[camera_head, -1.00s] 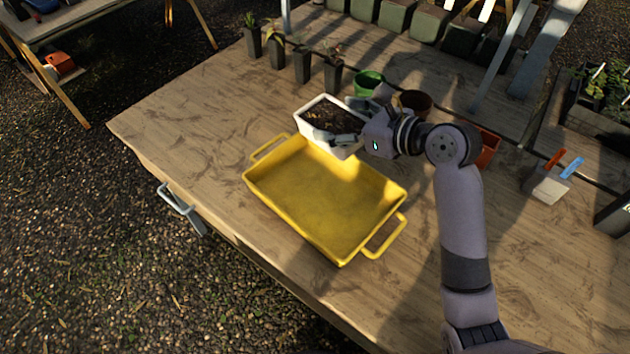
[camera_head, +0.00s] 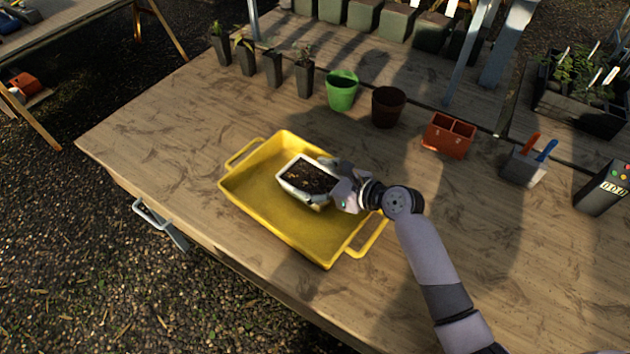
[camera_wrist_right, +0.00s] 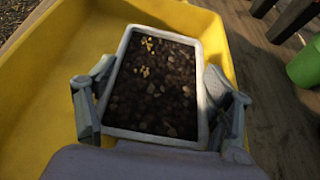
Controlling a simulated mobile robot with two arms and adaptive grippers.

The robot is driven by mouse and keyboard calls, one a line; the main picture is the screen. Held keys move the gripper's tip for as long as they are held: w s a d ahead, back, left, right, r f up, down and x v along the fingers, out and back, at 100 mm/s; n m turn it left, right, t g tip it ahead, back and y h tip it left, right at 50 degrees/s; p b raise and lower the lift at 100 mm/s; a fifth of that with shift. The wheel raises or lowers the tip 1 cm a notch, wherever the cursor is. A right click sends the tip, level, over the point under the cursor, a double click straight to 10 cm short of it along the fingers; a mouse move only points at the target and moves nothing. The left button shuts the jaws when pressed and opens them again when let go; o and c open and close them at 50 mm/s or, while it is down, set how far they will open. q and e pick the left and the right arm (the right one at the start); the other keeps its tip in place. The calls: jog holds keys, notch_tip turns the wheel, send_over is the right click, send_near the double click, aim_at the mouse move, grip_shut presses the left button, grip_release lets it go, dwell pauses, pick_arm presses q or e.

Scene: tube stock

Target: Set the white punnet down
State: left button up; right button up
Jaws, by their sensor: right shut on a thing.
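The white punnet (camera_head: 296,184), filled with dark soil, is over the yellow tray (camera_head: 240,195) in the head view. My right gripper (camera_head: 328,182) is shut on the punnet from its right side. In the right wrist view the punnet's white rim (camera_wrist_right: 120,65) sits between the two fingers (camera_wrist_right: 158,100), with pale specks on the soil. The yellow tray (camera_wrist_right: 40,110) is behind and around it there. I cannot tell whether the punnet's base touches the tray floor. My left gripper is not in view.
A green pot (camera_head: 342,92), a brown pot (camera_head: 388,106), an orange-red divided box (camera_head: 448,136) and a grey tool holder (camera_head: 522,168) stand along the back of the table. Several seedlings in black pots stand at back left.

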jog(key=shift+f, duration=0.2)
jog(key=o, duration=1.3)
jog(key=shift+f, duration=0.1)
jog(key=shift+o, duration=0.2)
jog(key=shift+r, duration=0.2)
jog(key=v, duration=1.2)
jog(key=shift+f, duration=0.1)
jog(key=shift+s, duration=0.1)
